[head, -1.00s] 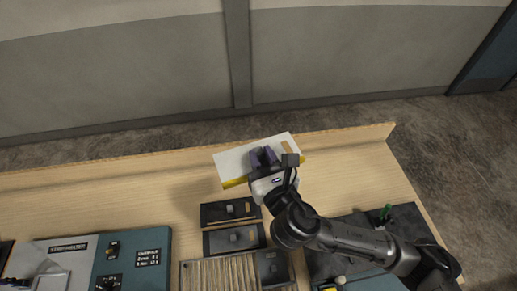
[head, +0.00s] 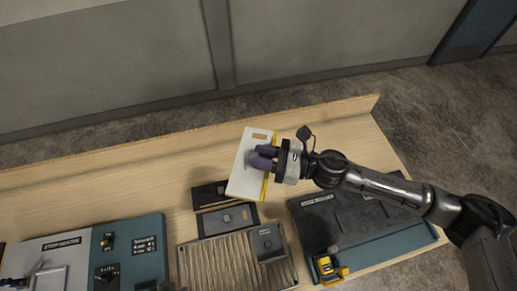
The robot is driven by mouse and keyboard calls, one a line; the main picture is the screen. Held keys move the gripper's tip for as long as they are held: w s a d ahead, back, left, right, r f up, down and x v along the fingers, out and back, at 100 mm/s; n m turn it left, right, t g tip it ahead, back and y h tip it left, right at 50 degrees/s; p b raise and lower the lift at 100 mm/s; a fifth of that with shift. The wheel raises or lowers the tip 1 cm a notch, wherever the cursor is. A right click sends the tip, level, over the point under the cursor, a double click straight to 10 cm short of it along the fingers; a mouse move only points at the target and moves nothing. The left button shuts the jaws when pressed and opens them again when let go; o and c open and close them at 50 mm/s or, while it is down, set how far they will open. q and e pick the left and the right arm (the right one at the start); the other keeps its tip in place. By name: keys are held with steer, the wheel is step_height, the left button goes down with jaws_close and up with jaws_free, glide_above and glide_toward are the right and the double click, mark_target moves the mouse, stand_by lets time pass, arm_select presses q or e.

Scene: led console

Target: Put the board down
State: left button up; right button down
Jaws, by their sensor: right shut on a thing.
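A white board (head: 243,176) with a yellow edge and a small tan patch shows in the head view, over the middle of the wooden bench (head: 330,132). My right gripper (head: 259,158) is shut on the board at its right side, with its purple fingers on it. The board's lower end overlaps the dark plates in the picture. I cannot tell whether the board touches the bench.
Two dark plates (head: 208,196) (head: 228,220) and a ribbed tray (head: 225,262) lie below the board. A teal console (head: 128,250) is at lower left. A dark mat (head: 335,212) and a yellow tool (head: 326,266) are at lower right. The bench's back strip looks clear.

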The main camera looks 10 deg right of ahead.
steer(key=shift+s+d+f+n+g+y, duration=0.2)
steer(key=shift+f+n+g, duration=0.4)
steer(key=shift+g, duration=0.5)
steer(key=shift+s+d+f+n+g+y, duration=0.1)
steer(key=shift+d+f+n+g+y, duration=0.15)
steer(key=shift+n+g, duration=0.7)
